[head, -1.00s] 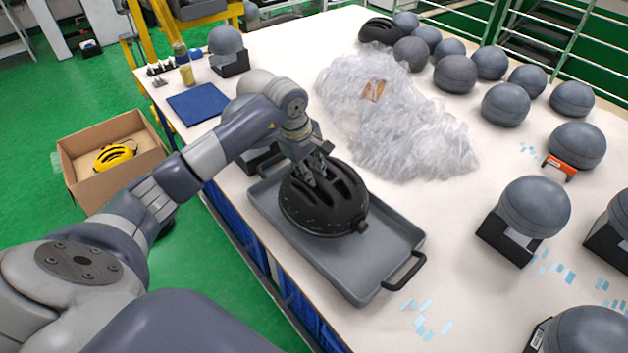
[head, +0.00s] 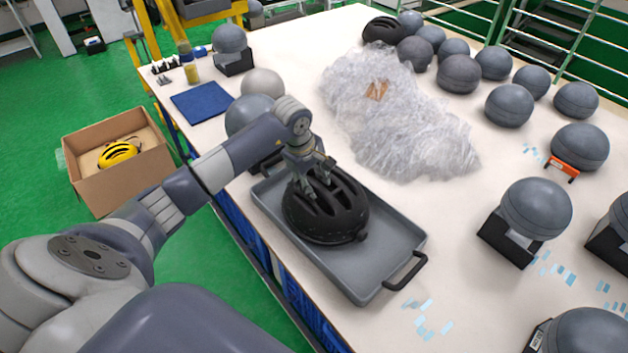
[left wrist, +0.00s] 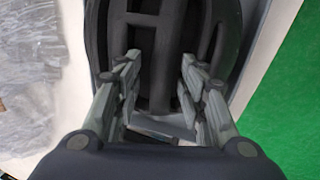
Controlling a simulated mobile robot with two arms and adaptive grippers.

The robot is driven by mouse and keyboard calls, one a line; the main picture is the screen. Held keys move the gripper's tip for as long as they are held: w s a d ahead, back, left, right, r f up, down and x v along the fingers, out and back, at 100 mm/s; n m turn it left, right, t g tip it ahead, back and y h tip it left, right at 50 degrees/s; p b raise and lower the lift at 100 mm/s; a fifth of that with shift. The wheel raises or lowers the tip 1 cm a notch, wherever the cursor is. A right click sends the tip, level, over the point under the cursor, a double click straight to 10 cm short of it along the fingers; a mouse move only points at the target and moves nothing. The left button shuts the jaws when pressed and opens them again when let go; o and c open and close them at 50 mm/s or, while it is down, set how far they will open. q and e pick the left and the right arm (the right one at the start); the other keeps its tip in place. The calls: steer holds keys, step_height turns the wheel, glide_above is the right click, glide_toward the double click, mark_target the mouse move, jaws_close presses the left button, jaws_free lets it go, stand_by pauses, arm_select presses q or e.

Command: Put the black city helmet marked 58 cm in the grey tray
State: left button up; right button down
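The black helmet (head: 326,212) with long vents sits in the grey tray (head: 375,272), toward its far half, dome up. No 58 cm mark can be read on it. My left gripper (head: 317,186) is at the top of the helmet, pointing down. In the left wrist view, its two fingers (left wrist: 160,62) are spread apart over the vents of the helmet (left wrist: 160,18), with a rib between them and gaps showing beside it. The fingertips' exact contact with the helmet is unclear. My right gripper is not in view.
Crumpled clear plastic (head: 400,115) lies beyond the tray. Several grey head forms stand right and behind. Another black helmet (head: 384,30) is at the far edge. A cardboard box (head: 105,180) with a yellow helmet (head: 118,154) sits on the floor left.

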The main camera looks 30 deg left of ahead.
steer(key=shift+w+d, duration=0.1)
arm_select(q)
steer(key=shift+r, duration=0.15)
steer(key=shift+a+r, duration=0.1)
steer(key=shift+r, duration=0.25)
steer(key=b+v, duration=0.2)
steer(key=v, duration=0.9)
steer(key=shift+s, duration=0.15)
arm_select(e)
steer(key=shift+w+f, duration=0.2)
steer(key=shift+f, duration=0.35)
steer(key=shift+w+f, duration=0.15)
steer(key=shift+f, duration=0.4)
